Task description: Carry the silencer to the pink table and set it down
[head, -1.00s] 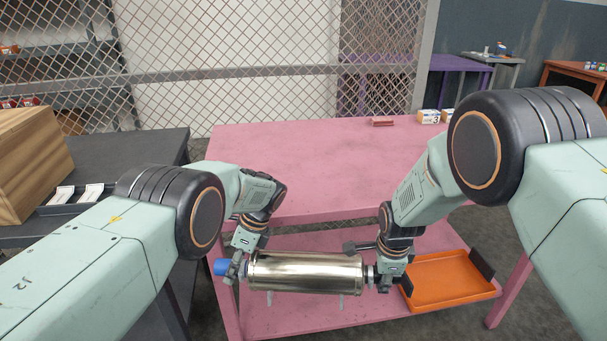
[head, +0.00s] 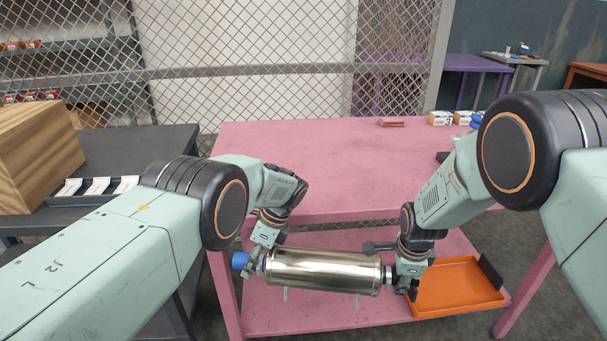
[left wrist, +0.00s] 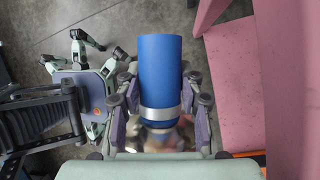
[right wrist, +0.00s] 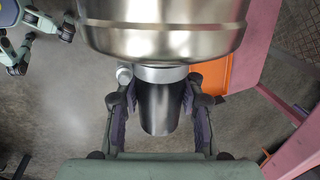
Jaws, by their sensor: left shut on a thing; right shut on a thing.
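The silencer (head: 324,270) is a shiny metal cylinder, held roughly level in front of the pink table (head: 300,165), lower than its top. My left gripper (head: 260,262) is shut on its left end, by the blue end piece (head: 240,261). The left wrist view shows the fingers on either side of the blue piece (left wrist: 160,75) and its silver collar. My right gripper (head: 404,280) is shut on the right end. The right wrist view shows its fingers around a dark pipe end (right wrist: 158,108) below the metal body (right wrist: 162,30).
On the pink tabletop lie a small red block (head: 391,122) and small boxes (head: 440,118) at the back right. An orange tray (head: 457,288) is on the lower shelf. A dark table with a wooden crate (head: 38,155) stands left. A mesh fence is behind.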

